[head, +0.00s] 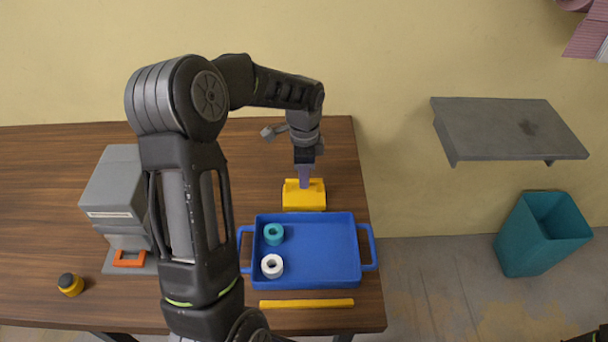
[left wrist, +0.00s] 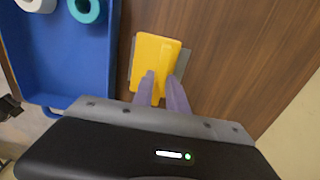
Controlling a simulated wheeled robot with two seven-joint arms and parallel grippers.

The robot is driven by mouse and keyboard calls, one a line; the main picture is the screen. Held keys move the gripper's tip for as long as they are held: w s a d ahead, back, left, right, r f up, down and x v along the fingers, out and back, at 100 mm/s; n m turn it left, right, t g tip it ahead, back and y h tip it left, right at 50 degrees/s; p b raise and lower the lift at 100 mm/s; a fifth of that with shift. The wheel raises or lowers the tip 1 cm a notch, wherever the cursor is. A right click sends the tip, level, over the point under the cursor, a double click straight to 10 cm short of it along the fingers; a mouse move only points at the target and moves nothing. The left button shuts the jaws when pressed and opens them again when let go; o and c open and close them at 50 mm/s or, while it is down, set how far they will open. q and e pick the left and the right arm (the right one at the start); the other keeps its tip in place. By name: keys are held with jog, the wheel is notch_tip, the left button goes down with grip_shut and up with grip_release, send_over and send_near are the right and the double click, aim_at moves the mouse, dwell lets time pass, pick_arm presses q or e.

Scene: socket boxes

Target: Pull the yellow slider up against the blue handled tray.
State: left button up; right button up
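The yellow slider (head: 304,199) sits on the wooden table just behind the blue handled tray (head: 318,250). In the left wrist view the yellow slider (left wrist: 158,55) lies beside the blue tray (left wrist: 75,62), with a narrow strip of table between them. My left gripper (head: 304,184) points down at the slider's raised back part. In the left wrist view its two purple fingers (left wrist: 161,76) are a little apart, with yellow between them. Whether they press on the slider is not clear. My right gripper is not in view.
The tray holds a teal ring (head: 273,233) and a white ring (head: 272,265). A yellow bar (head: 307,303) lies along the tray's front. A grey machine (head: 115,200) and a small yellow jar (head: 70,284) stand at left. The table's right edge is close to the tray.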

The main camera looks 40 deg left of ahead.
pick_arm(q)
grip_shut()
dwell(1.0)
